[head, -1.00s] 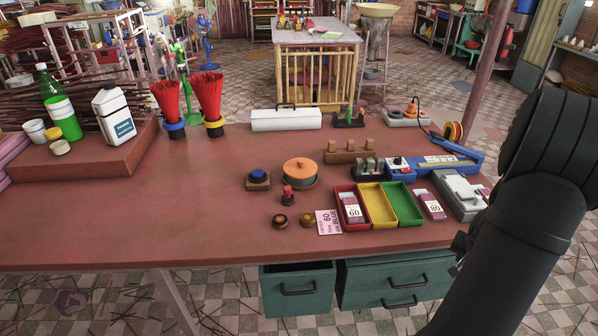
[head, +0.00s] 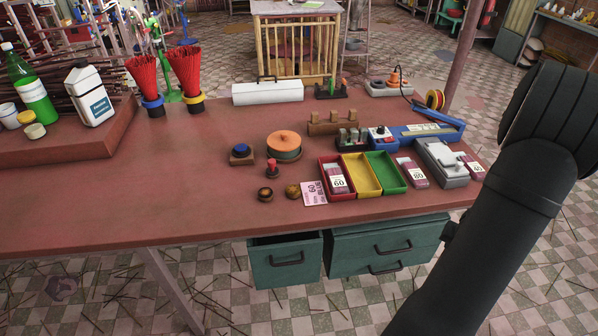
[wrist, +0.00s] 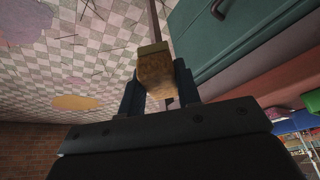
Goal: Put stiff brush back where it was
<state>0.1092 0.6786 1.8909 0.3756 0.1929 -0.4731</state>
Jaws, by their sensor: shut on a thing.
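My gripper (wrist: 160,90) shows only in the wrist view, with its two dark fingers closed on a wooden block-shaped piece (wrist: 155,68), which I take to be the stiff brush. Its bristles cannot be made out. The held piece is in the air over the tiled floor, beside the teal drawer front (wrist: 215,35). In the head view my arm runs down the right side, and the gripper and the brush are out of sight.
The left teal drawer (head: 285,262) stands partly open under the workbench (head: 130,200). Red, yellow and green trays (head: 371,188), a grey device (head: 441,163) and a wooden block rack (head: 338,123) occupy the bench's right half. The bench's front left is clear.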

